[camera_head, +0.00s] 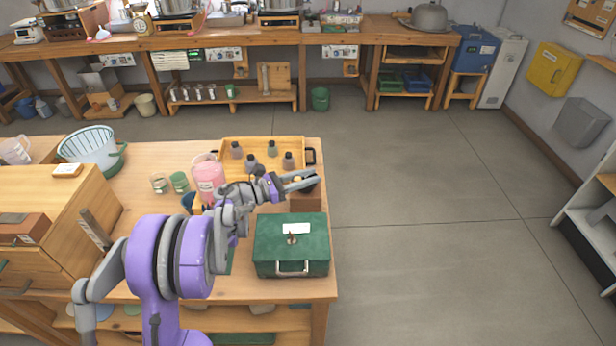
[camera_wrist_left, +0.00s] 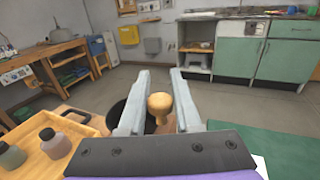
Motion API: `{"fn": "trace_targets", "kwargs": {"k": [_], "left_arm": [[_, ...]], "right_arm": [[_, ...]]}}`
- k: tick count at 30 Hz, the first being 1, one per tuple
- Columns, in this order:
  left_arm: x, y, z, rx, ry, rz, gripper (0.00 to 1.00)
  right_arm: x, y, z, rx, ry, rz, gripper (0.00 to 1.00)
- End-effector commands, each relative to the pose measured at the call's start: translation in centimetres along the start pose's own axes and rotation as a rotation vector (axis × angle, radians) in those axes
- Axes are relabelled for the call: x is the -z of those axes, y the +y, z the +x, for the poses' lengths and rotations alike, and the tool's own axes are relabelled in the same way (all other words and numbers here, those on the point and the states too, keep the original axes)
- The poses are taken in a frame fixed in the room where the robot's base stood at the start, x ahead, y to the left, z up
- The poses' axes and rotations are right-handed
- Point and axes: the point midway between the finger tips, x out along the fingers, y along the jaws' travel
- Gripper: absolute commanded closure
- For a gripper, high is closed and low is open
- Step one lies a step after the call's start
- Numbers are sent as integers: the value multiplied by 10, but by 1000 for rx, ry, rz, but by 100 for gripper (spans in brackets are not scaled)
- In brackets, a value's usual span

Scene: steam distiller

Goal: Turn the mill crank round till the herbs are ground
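The mill is a small brown wooden box (camera_head: 306,202) with a dark top, near the right edge of the wooden table. My left gripper (camera_head: 311,180) is above it and hides part of its top. In the left wrist view, the crank's turned wooden knob (camera_wrist_left: 159,104) stands between the two open fingers (camera_wrist_left: 160,75), with gaps showing on both sides. A dark round part (camera_wrist_left: 117,113), seemingly the mill's bowl, shows beside the left finger. The herbs cannot be seen. My right gripper is not in view.
A green case (camera_head: 291,257) with a handle stands just in front of the mill. Behind, a wooden tray (camera_head: 230,142) holds several dark-capped bottles. A pink jar (camera_head: 207,180) stands left of the gripper. The floor right of the table is clear.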

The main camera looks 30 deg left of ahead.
Motion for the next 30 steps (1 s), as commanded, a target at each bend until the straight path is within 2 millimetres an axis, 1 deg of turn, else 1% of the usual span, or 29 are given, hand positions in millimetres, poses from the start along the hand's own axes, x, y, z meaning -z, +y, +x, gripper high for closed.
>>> {"fn": "trace_targets", "kwargs": {"k": [1,3,4,11,14,17,24,27,30], "left_arm": [[0,0,0,0,0,0,57],[0,0,0,0,0,0,44],[0,0,0,0,0,0,41],[0,0,0,-1,-1,0,41],[-4,0,0,-1,-1,0,41],[-15,0,0,-1,-1,0,41],[-62,0,0,-1,-1,0,41],[-79,0,0,-2,0,0,41],[-91,0,0,-2,0,0,41]], "right_arm": [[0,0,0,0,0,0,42],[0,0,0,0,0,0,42],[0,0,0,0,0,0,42],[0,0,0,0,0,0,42],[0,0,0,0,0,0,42],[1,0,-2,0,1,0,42],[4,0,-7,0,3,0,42],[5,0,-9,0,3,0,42],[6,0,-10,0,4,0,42]]}}
